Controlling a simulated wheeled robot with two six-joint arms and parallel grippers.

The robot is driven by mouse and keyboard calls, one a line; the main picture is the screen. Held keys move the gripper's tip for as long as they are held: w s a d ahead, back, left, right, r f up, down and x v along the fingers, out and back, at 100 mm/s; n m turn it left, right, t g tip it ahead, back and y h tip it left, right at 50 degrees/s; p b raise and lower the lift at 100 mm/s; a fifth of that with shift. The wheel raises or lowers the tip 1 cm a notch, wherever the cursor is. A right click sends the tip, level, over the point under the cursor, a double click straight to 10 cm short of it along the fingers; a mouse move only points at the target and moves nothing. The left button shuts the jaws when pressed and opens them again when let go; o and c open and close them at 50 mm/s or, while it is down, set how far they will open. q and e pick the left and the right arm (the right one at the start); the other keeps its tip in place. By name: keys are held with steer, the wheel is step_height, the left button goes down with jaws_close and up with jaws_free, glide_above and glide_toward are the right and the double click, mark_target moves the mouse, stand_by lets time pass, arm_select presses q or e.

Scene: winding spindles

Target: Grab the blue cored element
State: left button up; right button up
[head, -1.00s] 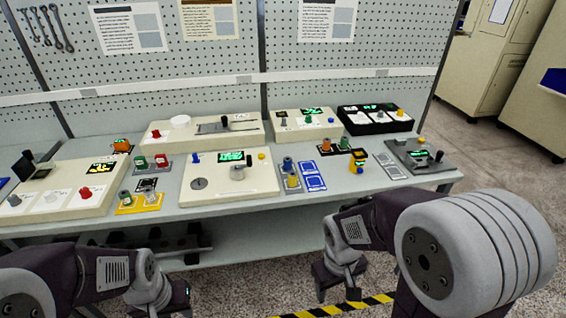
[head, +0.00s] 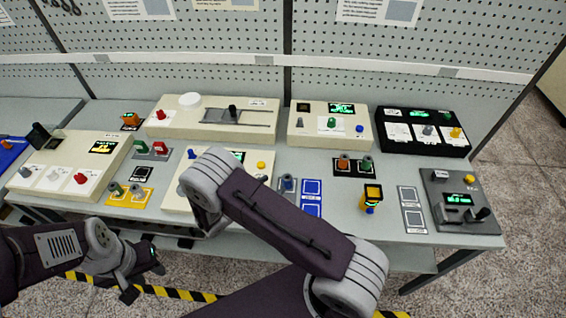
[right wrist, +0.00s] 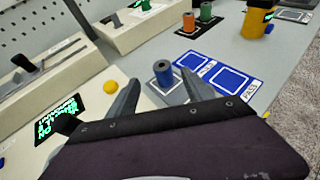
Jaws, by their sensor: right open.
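In the head view, the blue element (head: 288,184) is right of my right arm. My right gripper (right wrist: 159,79) is open and empty. In the right wrist view its two fingers appear on either side of the element, the element showing beyond them; contact cannot be told.
Blue cards (head: 312,187) lie right of the element. A cream console (head: 262,178) with a yellow button is close on its left. Orange and green spools (head: 354,163) stand on a dark pad behind right. A yellow device (head: 372,195) stands further right.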

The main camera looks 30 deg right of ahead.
mark_target(285, 179)
steer(key=v, duration=0.3)
steer(key=shift+s+a, duration=0.15)
steer(key=shift+s, duration=0.15)
steer(key=x, duration=0.2)
steer(key=p+x, duration=0.1)
steer(key=x, duration=0.2)
steer(key=shift+w, duration=0.4)
steer(key=shift+w+d+f, duration=0.1)
steer(key=shift+d+f, duration=0.15)
steer(key=shift+d, duration=0.1)
steer(key=shift+r+p, duration=0.1)
steer(key=shift+p, duration=0.2)
steer(key=shift+d+f+p, duration=0.2)
steer(key=shift+d+p, duration=0.7)
steer(key=shift+d, duration=0.1)
steer(key=shift+f+x, duration=0.2)
steer(key=shift+x, duration=0.9)
steer(key=shift+w+d+f, duration=0.15)
steer(key=shift+w+f, duration=0.05)
steer(key=shift+s+a+r, duration=0.2)
steer(key=shift+a, duration=0.1)
jaws_close()
arm_select(q)
steer(key=r, duration=0.2)
steer(key=a+r, duration=0.1)
steer(key=r, duration=0.1)
steer(key=shift+s+a, duration=0.15)
steer(key=shift+s, duration=0.05)
arm_select(e)
steer(key=shift+w+d, duration=0.1)
